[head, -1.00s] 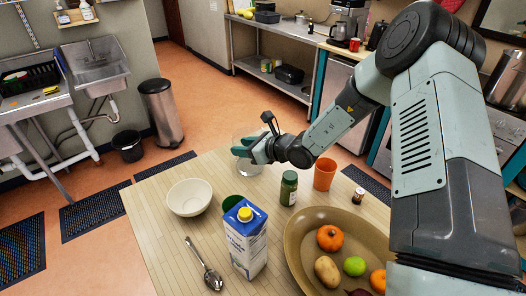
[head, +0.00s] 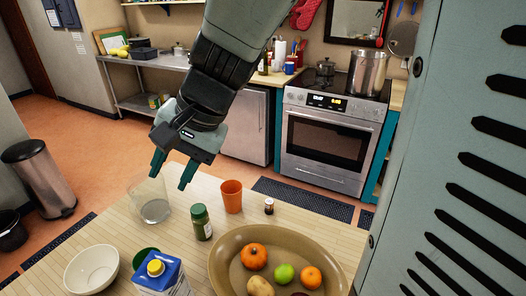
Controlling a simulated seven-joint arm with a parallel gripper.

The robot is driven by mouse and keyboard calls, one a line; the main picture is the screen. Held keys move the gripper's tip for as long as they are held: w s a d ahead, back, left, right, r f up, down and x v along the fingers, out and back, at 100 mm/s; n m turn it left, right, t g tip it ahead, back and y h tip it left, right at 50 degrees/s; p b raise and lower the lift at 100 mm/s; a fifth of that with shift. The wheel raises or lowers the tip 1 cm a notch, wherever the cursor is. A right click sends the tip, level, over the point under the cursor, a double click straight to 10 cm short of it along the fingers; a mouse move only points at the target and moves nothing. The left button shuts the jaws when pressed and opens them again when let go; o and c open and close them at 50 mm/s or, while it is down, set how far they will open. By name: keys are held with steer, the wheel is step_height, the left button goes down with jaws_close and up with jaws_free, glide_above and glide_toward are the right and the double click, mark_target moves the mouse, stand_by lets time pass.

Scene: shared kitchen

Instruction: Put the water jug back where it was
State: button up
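The water jug (head: 153,207) is a clear, see-through vessel standing upright near the far left edge of the wooden table (head: 110,222). Its handle cannot be made out. My gripper (head: 169,181) points down from above, with its two teal fingers spread apart and nothing visible between them. The left finger overlaps the jug's upper right side in the picture. The right finger hangs to the right of the jug. I cannot tell whether the left finger touches the jug.
Nearer are a white bowl (head: 91,268), a blue-and-white carton (head: 160,278) and a tan fruit tray (head: 224,262). Behind are a counter (head: 165,62) and an oven (head: 325,145).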

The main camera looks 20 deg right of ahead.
steer(key=s+d+r+n+t+h, duration=0.3)
steer(key=s+d+r, duration=0.4)
steer(key=s+d, duration=0.5)
steer(key=n+h, duration=0.1)
steer(key=h, duration=0.1)
steer(key=shift+d+t+h, duration=0.4)
